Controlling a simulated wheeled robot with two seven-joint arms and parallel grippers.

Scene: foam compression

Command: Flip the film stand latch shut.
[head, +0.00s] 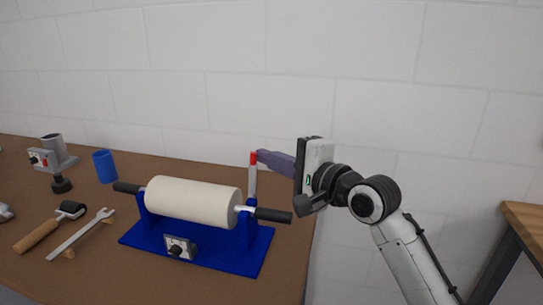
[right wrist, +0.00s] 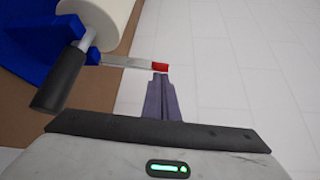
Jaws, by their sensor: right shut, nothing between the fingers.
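The film stand (head: 255,255) is a blue base with two uprights that carry a cream roll (head: 193,201) with dark end handles. Its latch (head: 252,182) is a grey bar with a red tip, standing upright at the roll's right end. In the right wrist view the latch (right wrist: 125,62) runs from the stand to its red tip. My right gripper (head: 260,156) is shut and empty, its purple-grey fingertips right beside the red tip. In the right wrist view the fingertips (right wrist: 160,76) meet the tip's edge; I cannot tell whether they touch. My left gripper is not visible.
A blue cup (head: 104,166), a grey device (head: 54,154), a wooden-handled roller (head: 50,227) and a wrench (head: 81,234) are left of the stand on the brown table (head: 30,285). The table's right edge is close to the stand, with open space beyond it.

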